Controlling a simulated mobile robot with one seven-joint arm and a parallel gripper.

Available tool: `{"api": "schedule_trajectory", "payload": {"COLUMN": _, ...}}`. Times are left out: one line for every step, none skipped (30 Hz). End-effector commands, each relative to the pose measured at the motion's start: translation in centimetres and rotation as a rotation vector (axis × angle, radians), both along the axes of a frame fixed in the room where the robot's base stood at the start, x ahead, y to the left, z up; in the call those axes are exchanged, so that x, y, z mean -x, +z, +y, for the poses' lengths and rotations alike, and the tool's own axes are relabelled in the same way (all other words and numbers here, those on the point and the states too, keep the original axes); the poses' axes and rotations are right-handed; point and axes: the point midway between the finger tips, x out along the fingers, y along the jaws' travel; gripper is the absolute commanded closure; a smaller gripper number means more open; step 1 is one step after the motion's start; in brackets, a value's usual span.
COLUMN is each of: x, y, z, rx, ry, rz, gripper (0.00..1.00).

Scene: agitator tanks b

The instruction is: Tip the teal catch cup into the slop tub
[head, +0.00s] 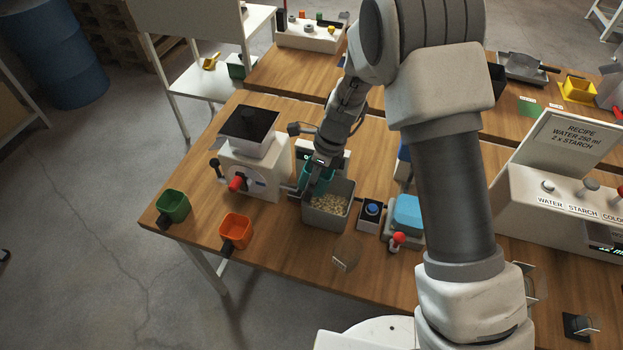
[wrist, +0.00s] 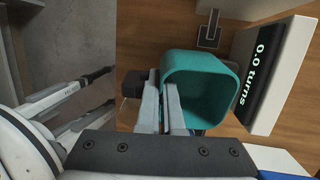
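The teal catch cup (wrist: 205,65) fills the middle of the wrist view, its squarish mouth partly showing; I see no contents in it. In the head view the cup (head: 317,180) is at the back of a grey open tub (head: 318,222) holding pale granules, apparently the slop tub. My gripper (head: 319,164) is above the cup, partly hidden by my arm. In the wrist view its fingers (wrist: 163,108) are close together at the cup's left side and appear shut on it. The cup's exact tilt is unclear.
A white machine with a red knob (head: 237,183) stands left of the tub. Green (head: 174,204) and orange (head: 236,229) cups stand at the table's left front. A display (wrist: 258,75) reads 0.0 turns. A blue button box (head: 371,212) stands right of the tub.

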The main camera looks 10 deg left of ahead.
Motion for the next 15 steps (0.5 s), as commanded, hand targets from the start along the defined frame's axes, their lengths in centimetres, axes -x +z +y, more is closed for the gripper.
{"api": "schedule_trajectory", "payload": {"x": 0.1, "y": -0.2, "z": 0.2, "rx": 0.03, "ry": 0.006, "rz": -0.021, "gripper": 1.0}}
{"api": "schedule_trajectory", "payload": {"x": 0.1, "y": -0.4, "z": 0.1, "rx": 0.049, "ry": 0.005, "rz": -0.033, "gripper": 1.0}}
{"api": "schedule_trajectory", "payload": {"x": 0.1, "y": -0.6, "z": 0.1, "rx": 0.072, "ry": 0.007, "rz": -0.048, "gripper": 1.0}}
{"api": "schedule_trajectory", "payload": {"x": 0.1, "y": -0.7, "z": 0.0, "rx": 0.089, "ry": 0.005, "rz": -0.061, "gripper": 1.0}}
{"api": "schedule_trajectory", "payload": {"x": 0.1, "y": -0.8, "z": 0.1, "rx": 0.106, "ry": 0.007, "rz": -0.075, "gripper": 1.0}}
{"api": "schedule_trajectory", "payload": {"x": 0.1, "y": -1.0, "z": 0.0, "rx": 0.128, "ry": 0.006, "rz": -0.087, "gripper": 1.0}}
{"api": "schedule_trajectory", "payload": {"x": 0.1, "y": -1.2, "z": 0.0, "rx": 0.144, "ry": 0.006, "rz": -0.097, "gripper": 1.0}}
{"api": "schedule_trajectory", "payload": {"x": 0.0, "y": -1.3, "z": 0.0, "rx": 0.16, "ry": 0.006, "rz": -0.11, "gripper": 1.0}}
{"api": "schedule_trajectory", "payload": {"x": 0.0, "y": -1.4, "z": 0.0, "rx": 0.18, "ry": 0.006, "rz": -0.126, "gripper": 1.0}}
{"api": "schedule_trajectory", "payload": {"x": 0.0, "y": -1.6, "z": -0.1, "rx": 0.196, "ry": 0.005, "rz": -0.134, "gripper": 1.0}}
{"api": "schedule_trajectory", "payload": {"x": 0.0, "y": -1.7, "z": -0.1, "rx": 0.21, "ry": 0.006, "rz": -0.142, "gripper": 1.0}}
{"api": "schedule_trajectory", "payload": {"x": 0.0, "y": -1.8, "z": -0.1, "rx": 0.225, "ry": 0.003, "rz": -0.154, "gripper": 1.0}}
{"api": "schedule_trajectory", "payload": {"x": -0.1, "y": -1.9, "z": -0.1, "rx": 0.235, "ry": 0.003, "rz": -0.161, "gripper": 1.0}}
{"api": "schedule_trajectory", "payload": {"x": -0.1, "y": -1.9, "z": -0.2, "rx": 0.243, "ry": 0.003, "rz": -0.167, "gripper": 1.0}}
{"api": "schedule_trajectory", "payload": {"x": -0.1, "y": -2.0, "z": -0.2, "rx": 0.25, "ry": 0.0, "rz": -0.173, "gripper": 1.0}}
